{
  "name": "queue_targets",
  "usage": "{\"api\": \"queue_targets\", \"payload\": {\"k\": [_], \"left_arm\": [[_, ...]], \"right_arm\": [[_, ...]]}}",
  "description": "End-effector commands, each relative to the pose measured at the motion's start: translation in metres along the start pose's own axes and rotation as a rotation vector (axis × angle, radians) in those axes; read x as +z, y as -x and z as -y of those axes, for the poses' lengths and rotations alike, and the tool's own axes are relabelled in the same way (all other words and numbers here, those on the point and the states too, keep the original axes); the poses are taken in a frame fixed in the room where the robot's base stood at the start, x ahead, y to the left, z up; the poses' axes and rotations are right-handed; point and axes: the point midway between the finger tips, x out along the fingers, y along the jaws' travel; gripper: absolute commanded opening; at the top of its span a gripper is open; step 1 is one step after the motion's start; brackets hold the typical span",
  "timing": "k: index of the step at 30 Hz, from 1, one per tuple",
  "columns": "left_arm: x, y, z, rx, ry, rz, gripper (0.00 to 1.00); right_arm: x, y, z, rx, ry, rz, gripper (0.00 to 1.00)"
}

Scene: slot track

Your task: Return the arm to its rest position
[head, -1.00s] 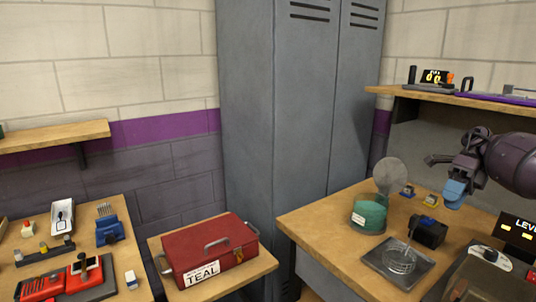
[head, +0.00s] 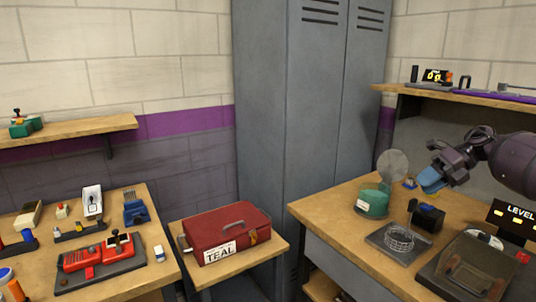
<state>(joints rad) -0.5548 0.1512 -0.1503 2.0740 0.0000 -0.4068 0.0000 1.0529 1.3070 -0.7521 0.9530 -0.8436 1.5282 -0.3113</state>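My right gripper (head: 432,164) comes in from the right edge on its dark purple arm. It hangs in the air above the back of the right workbench (head: 335,212). My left gripper and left arm are out of view.
A shelf (head: 385,92) is above. A red toolbox (head: 222,233) labelled TEAL sits left, beside a cluttered table (head: 165,269). Grey lockers (head: 310,110) stand behind.

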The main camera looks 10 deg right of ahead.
Motion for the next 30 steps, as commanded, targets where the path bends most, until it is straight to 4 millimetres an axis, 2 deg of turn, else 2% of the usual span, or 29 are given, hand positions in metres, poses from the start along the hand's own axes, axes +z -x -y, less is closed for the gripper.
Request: {"api": "queue_targets", "payload": {"k": [3, 6, 10, 14, 17, 20, 24, 30], "left_arm": [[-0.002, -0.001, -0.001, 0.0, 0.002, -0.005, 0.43], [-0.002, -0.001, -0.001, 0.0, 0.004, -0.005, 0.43], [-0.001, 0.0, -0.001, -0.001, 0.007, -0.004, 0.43], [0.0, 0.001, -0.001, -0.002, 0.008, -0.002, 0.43], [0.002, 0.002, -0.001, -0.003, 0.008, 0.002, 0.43], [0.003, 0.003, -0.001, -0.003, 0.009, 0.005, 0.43], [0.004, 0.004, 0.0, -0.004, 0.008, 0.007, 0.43], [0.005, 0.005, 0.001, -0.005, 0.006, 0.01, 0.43]], "right_arm": [[0.037, -0.021, -0.03, 0.058, 0.018, 0.161, 0.36], [0.062, -0.046, -0.054, 0.132, 0.005, 0.284, 0.36], [0.082, -0.085, -0.08, 0.252, -0.057, 0.421, 0.36], [0.088, -0.127, -0.098, 0.386, -0.171, 0.538, 0.36], [0.084, -0.161, -0.106, 0.49, -0.297, 0.616, 0.36], [0.072, -0.194, -0.109, 0.591, -0.458, 0.684, 0.36], [0.041, -0.238, -0.103, 0.712, -0.729, 0.764, 0.36], [-0.019, -0.285, -0.084, 0.818, -1.122, 0.837, 0.36]]}}
